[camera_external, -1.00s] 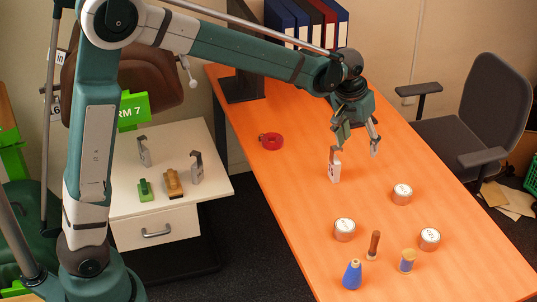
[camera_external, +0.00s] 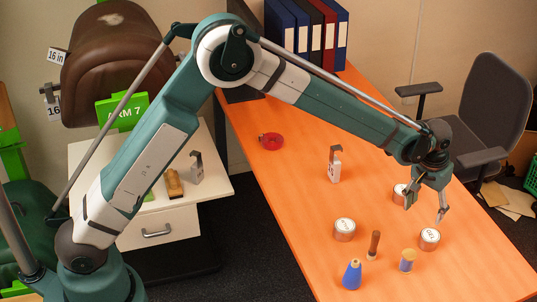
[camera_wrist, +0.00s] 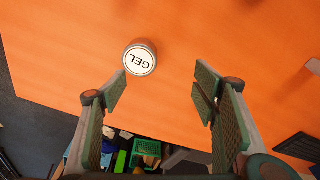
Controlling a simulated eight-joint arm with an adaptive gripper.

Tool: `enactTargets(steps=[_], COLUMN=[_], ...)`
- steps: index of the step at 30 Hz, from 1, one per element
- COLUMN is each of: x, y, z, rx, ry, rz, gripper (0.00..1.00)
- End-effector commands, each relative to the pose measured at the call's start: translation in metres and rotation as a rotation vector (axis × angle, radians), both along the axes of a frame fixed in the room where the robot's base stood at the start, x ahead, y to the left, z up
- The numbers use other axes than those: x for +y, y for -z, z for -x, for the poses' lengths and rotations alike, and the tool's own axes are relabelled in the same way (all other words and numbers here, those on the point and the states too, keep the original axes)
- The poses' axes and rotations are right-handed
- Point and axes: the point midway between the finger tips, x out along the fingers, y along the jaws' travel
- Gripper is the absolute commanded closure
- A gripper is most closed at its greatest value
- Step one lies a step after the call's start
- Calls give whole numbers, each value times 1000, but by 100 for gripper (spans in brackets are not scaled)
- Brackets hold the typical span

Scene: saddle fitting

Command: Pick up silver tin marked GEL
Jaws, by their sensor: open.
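My gripper (camera_external: 425,208) is open and empty above the table. Its two fingers also show wide apart in the wrist view (camera_wrist: 163,92). Nothing is between them.
Another tin (camera_external: 344,229) stands to the left; a third (camera_external: 399,193) is partly hidden behind my gripper. A wooden-handled tool (camera_external: 374,245), a blue bottle (camera_external: 352,274) and a spool (camera_external: 407,260) stand close by. A hooked block (camera_external: 334,166) and red ring (camera_external: 271,141) stand farther back.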

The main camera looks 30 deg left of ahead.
Motion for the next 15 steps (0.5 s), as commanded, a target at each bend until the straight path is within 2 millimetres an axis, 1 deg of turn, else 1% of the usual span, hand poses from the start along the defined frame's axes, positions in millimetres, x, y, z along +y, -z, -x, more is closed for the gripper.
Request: enactTargets(steps=[1,6,10,15], x=[-11,-30,-36,-36], y=[8,25,30,30], z=[4,12,14,15], rx=[4,12,14,14], ry=[6,14,16,16], rz=[-4,-13,-16,-16], gripper=[40,40,40,40])
